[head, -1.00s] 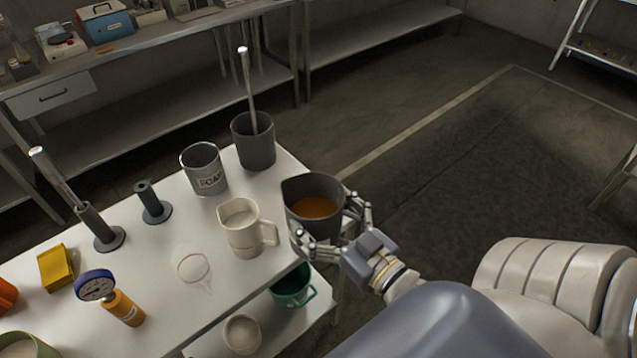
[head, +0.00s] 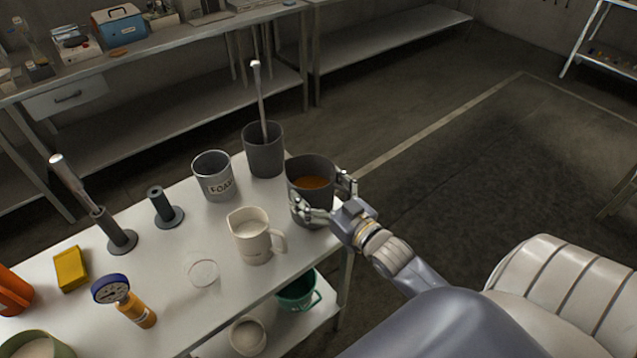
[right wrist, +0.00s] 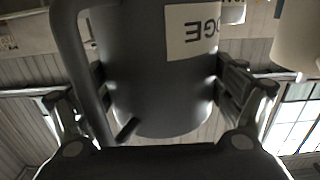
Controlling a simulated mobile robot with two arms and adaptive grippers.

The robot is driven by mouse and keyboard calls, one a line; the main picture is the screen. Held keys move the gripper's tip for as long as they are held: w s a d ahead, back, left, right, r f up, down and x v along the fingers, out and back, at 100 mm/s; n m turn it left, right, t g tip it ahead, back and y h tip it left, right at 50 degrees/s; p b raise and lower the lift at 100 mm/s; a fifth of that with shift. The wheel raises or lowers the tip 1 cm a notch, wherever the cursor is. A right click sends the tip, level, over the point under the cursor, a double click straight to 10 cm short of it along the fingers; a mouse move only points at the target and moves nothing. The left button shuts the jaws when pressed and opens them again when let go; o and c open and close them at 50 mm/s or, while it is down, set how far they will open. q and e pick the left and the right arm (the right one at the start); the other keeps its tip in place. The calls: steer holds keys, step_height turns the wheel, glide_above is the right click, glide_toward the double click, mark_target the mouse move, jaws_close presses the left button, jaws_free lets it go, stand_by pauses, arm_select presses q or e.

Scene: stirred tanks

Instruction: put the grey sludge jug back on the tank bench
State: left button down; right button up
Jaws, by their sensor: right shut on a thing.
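The grey sludge jug (head: 311,172) holds brown-orange liquid and is upright at the right end of the white tank bench (head: 215,240). My right gripper (head: 325,200) is shut on it, with fingers on both sides of its body. In the right wrist view the jug (right wrist: 160,75) fills the middle, with its handle at left and a label ending in "DGE". I cannot tell whether its base touches the bench top. My left gripper is not in view.
A cream jug (head: 252,238) stands close left of the grey jug. A dark grey pot with a rod (head: 264,152) and a "FOAM" cup (head: 213,178) stand behind. A green bucket (head: 298,292) is on the lower shelf. A clear dish (head: 203,273) lies in front.

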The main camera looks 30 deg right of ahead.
steer(key=shift+f, duration=0.55)
steer(key=shift+w, duration=0.1)
steer(key=shift+f, duration=0.15)
steer(key=o, duration=1.8)
steer(key=shift+f, duration=0.25)
steer(key=shift+o, duration=0.2)
steer(key=shift+s, duration=0.2)
steer(key=shift+r, duration=0.1)
steer(key=s+b, duration=0.2)
steer(key=s, duration=1)
steer(key=shift+d, duration=0.45)
